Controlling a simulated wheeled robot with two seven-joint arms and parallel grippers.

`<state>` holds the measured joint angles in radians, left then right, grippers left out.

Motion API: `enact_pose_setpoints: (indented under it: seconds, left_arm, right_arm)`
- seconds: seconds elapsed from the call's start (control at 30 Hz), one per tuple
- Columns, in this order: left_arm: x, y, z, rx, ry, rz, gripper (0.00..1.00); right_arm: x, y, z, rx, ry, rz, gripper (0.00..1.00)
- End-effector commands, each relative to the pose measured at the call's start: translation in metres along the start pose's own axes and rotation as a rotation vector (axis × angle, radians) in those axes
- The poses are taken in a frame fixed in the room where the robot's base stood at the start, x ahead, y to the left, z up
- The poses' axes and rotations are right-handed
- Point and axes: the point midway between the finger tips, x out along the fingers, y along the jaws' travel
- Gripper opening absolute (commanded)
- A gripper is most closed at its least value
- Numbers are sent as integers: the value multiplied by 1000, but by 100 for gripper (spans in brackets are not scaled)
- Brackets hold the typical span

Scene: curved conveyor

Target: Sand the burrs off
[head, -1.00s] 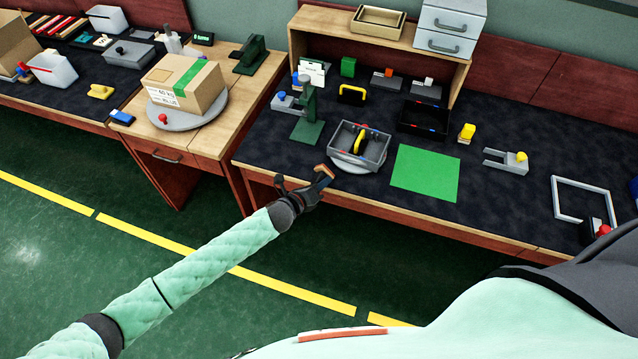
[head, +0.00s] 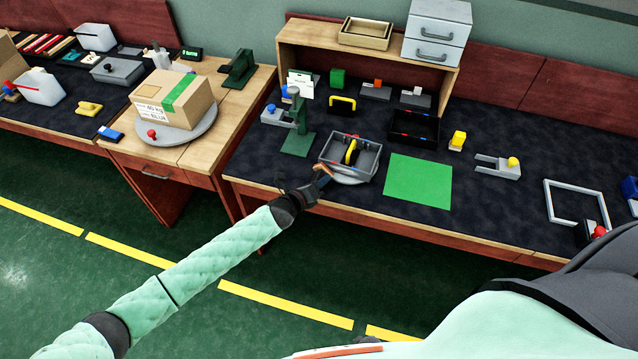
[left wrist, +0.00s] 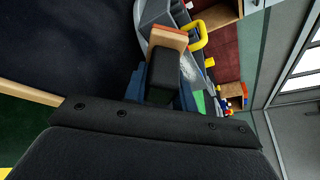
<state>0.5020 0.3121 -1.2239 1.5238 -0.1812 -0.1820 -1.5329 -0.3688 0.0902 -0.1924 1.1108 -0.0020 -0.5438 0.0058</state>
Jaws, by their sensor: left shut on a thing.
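My left gripper (head: 312,184) is shut on a sanding block (head: 323,170) with a brown-orange face. The block is at the near left wall of an open grey metal box (head: 368,163); I cannot tell whether it touches. In the left wrist view the block (left wrist: 168,37) sits at the fingertips, close to the grey box (left wrist: 152,14) and a yellow handle (left wrist: 198,40). A pale speckled patch shows beside the fingers there; I cannot make out burrs clearly. The box rests on a pale round turntable (head: 350,180). My right gripper is not in view.
A green mat (head: 418,181) lies right of the box. A green press stand (head: 298,140) stands behind left, a black tray (head: 415,128) behind right. A grey frame (head: 548,200) lies far right. A carton (head: 172,98) is on another turntable at left. Dark bench surface between is free.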

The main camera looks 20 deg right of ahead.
Motion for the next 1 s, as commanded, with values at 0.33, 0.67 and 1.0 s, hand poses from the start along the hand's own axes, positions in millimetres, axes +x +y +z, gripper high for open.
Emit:
enact_pose_setpoints:
  seconds: [0.33,0.67,1.0]
  left_arm:
    - [0,0,0,0,0,0,2]
    - [2,-1,0,0,0,-1,2]
    - [6,-17,-14,0,0,-3,0]
  right_arm:
    - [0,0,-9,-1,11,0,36]
    - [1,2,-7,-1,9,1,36]
    - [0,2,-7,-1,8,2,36]
